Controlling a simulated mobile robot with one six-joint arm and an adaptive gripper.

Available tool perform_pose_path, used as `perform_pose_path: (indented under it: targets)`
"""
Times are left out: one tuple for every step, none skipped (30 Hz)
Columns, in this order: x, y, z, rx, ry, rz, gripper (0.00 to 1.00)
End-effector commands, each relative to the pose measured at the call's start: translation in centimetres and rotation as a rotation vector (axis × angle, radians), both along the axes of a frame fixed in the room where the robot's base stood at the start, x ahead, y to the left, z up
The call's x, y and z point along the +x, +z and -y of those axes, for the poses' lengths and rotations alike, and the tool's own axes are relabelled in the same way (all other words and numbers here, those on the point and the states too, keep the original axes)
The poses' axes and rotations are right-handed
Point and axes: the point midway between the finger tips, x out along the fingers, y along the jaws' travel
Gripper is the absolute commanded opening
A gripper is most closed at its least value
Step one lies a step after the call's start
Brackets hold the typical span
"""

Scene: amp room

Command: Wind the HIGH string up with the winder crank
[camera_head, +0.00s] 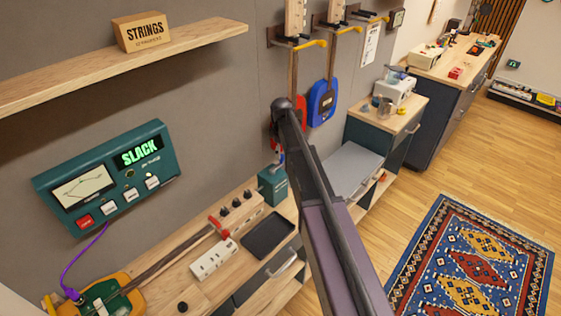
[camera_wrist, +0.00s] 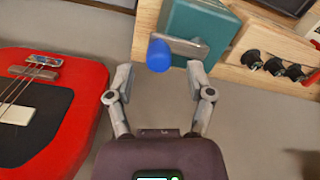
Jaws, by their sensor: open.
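The winder is a teal box (camera_wrist: 195,25) at the top of the wrist view, with a grey crank arm (camera_wrist: 188,46) ending in a round blue knob (camera_wrist: 158,56). My gripper (camera_wrist: 160,78) is open, its two fingers on either side of the knob; I cannot tell whether they touch it. In the head view the teal winder box (camera_head: 273,184) stands on the workbench, and my arm hides most of my gripper. An instrument with a long neck lies along the bench, its headstock (camera_head: 236,213) near the box. The teal tuner (camera_head: 107,178) on the wall reads SLACK.
A red instrument body (camera_wrist: 50,115) hangs left of my gripper in the wrist view. A blue one (camera_head: 322,102) hangs on the wall in the head view. A dark tray (camera_head: 269,236) and a white block (camera_head: 213,258) lie on the bench. The wood floor at right is open, with a rug (camera_head: 470,255).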

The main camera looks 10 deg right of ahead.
Motion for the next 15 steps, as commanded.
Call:
perform_pose_path:
  targets:
    - [0.0,-0.8,0.0,0.000,0.000,0.000,0.68]
    - [0.0,-1.0,0.0,0.000,0.000,0.000,0.68]
    - [0.0,-1.3,0.0,0.000,0.000,0.000,0.68]
    - [0.0,-1.5,0.0,0.000,0.000,0.000,0.68]
    - [0.0,-1.6,0.0,0.000,0.000,0.000,0.68]
    - [0.0,-1.8,0.0,0.000,0.000,0.000,0.68]
    - [0.0,-2.0,0.0,0.000,0.000,0.000,0.68]
    - [0.0,-2.1,0.0,0.000,0.000,0.000,0.68]
    - [0.0,-2.3,0.0,0.000,0.000,0.000,0.68]
    - [0.0,-2.3,0.0,0.000,0.000,0.000,0.68]
    - [0.0,-2.4,0.0,0.000,0.000,0.000,0.68]
    - [0.0,-2.5,0.0,0.000,0.000,0.000,0.68]
    - [0.0,-2.5,0.0,0.000,0.000,0.000,0.68]
    - [0.0,-2.6,0.0,0.000,0.000,0.000,0.68]
    - [0.0,-2.6,0.0,0.000,0.000,0.000,0.68]
